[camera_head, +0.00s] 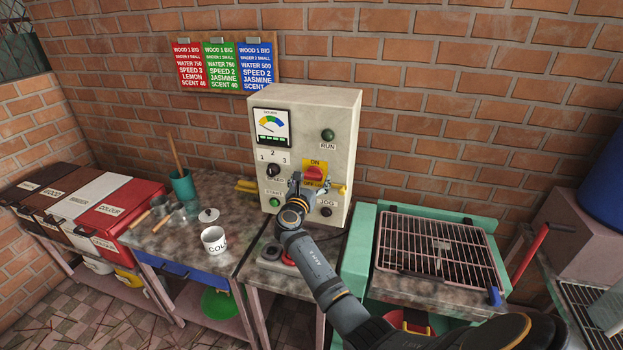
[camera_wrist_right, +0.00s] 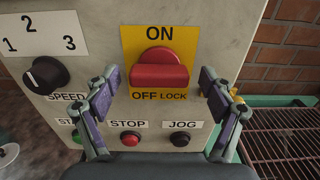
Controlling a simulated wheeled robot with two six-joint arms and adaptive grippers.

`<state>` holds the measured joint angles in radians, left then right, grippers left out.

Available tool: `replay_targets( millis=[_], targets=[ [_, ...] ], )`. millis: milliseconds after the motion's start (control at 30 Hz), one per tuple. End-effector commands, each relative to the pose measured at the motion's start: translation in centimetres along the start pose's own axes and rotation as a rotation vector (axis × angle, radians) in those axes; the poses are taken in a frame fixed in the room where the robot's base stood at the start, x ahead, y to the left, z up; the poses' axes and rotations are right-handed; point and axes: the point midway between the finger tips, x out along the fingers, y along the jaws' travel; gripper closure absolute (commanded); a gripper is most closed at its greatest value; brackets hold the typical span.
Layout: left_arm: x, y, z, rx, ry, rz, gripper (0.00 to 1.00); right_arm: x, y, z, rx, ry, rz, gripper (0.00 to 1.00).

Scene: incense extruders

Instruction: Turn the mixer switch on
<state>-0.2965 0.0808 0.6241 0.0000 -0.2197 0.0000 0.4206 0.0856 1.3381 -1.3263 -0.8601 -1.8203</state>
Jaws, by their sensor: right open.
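The mixer switch (camera_head: 314,173) is a red rotary handle on a yellow plate marked ON above and OFF LOCK below, on the front of the pale control box (camera_head: 345,120). In the right wrist view the red handle (camera_wrist_right: 160,70) lies roughly crosswise. My right gripper (camera_head: 312,183) is at the box front, just below the switch. In the right wrist view its open fingers (camera_wrist_right: 160,82) stand to the left and right of the handle, with visible gaps and nothing between them gripped. My left gripper is not in view.
The speed knob (camera_wrist_right: 46,75) is left of my fingers; the red STOP button (camera_wrist_right: 130,139) and black JOG button (camera_wrist_right: 180,139) are below. A green RUN lamp (camera_head: 328,135) is above. A wire grill (camera_head: 435,245) stands right; a white cup (camera_head: 214,240) stands on the left table.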

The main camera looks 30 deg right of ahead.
Motion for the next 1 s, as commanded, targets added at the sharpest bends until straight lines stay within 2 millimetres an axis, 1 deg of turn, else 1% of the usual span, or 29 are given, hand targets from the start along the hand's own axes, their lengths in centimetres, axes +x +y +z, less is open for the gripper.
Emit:
replay_targets(
  millis=[100,133,500,533,767,1000],
  targets=[
    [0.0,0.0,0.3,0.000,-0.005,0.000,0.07,0.0,0.0,0.0,0.000,0.000,0.000,0.17],
    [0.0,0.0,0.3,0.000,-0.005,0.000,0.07,0.0,0.0,0.0,0.000,0.000,0.000,0.18],
    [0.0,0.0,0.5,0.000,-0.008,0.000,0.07,-0.1,0.0,0.0,0.000,0.000,0.000,0.69],
    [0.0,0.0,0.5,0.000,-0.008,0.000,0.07,-0.1,0.0,0.0,0.000,0.000,0.000,0.71],
    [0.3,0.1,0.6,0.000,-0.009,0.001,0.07,-0.1,0.0,-0.1,0.023,0.000,0.000,0.71],
    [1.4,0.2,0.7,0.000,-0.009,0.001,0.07,-0.1,0.0,-0.3,0.144,0.000,0.000,0.71]
  ],
)
